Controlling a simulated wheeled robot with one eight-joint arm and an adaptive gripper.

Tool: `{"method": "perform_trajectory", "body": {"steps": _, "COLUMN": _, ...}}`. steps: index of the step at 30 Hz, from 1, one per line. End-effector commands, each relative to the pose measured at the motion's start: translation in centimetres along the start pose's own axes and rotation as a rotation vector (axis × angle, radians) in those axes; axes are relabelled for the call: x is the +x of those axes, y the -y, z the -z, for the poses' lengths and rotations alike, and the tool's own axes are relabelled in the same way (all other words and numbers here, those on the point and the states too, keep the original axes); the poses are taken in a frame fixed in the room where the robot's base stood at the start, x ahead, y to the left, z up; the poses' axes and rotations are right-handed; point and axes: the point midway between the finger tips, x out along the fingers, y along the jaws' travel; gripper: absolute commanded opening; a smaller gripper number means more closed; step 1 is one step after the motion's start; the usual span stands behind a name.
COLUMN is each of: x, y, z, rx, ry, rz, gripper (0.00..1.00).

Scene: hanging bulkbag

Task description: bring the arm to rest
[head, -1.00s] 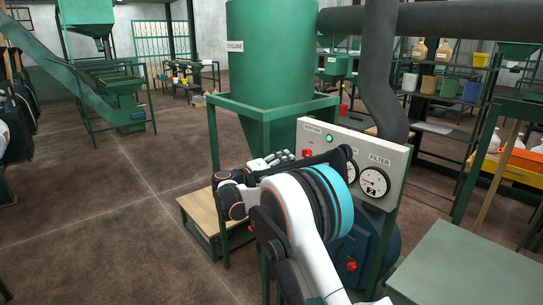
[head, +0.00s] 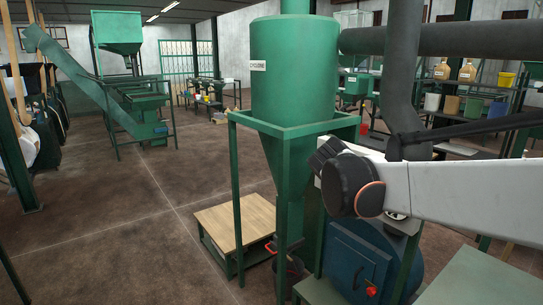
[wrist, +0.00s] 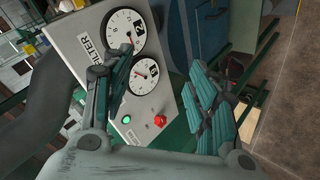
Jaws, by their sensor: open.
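My arm (head: 450,190) reaches in from the right edge of the head view, with a dark joint in front of the green cyclone stand. My gripper is out of sight in the head view. In the wrist view my gripper (wrist: 165,80) is open, its teal-padded fingers spread wide with nothing between them. Beyond the fingers is a tilted grey control panel (wrist: 85,38) with two white gauges, a FILTER label, a lit green lamp (wrist: 126,119) and a red knob (wrist: 160,121). In the head view my arm hides most of this panel.
The green cyclone (head: 293,85) stands in its frame at centre. A low wooden-topped platform (head: 235,222) is left of it, and a blue housing (head: 355,265) is below my arm. A green-grey tabletop (head: 480,280) lies at lower right. The floor at left is open.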

Motion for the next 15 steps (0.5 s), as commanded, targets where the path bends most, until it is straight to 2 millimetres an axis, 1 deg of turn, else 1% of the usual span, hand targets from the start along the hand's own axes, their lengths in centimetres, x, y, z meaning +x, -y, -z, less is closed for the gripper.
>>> {"method": "perform_trajectory", "body": {"steps": 1, "x": -0.8, "y": -0.1, "z": -1.9, "rx": 0.016, "ry": 0.003, "rz": 0.032, "gripper": 0.53}}
{"method": "perform_trajectory", "body": {"steps": 4, "x": -2.3, "y": 0.0, "z": -5.2, "rx": 0.052, "ry": 0.005, "rz": 0.100, "gripper": 0.53}}
{"method": "perform_trajectory", "body": {"steps": 8, "x": -4.2, "y": 0.8, "z": -9.4, "rx": 0.101, "ry": 0.004, "rz": 0.188, "gripper": 0.53}}
{"method": "perform_trajectory", "body": {"steps": 11, "x": -5.5, "y": 1.7, "z": -12.7, "rx": 0.141, "ry": -0.001, "rz": 0.253, "gripper": 0.53}}
{"method": "perform_trajectory", "body": {"steps": 15, "x": -7.2, "y": 3.3, "z": -17.0, "rx": 0.202, "ry": -0.011, "rz": 0.342, "gripper": 0.53}}
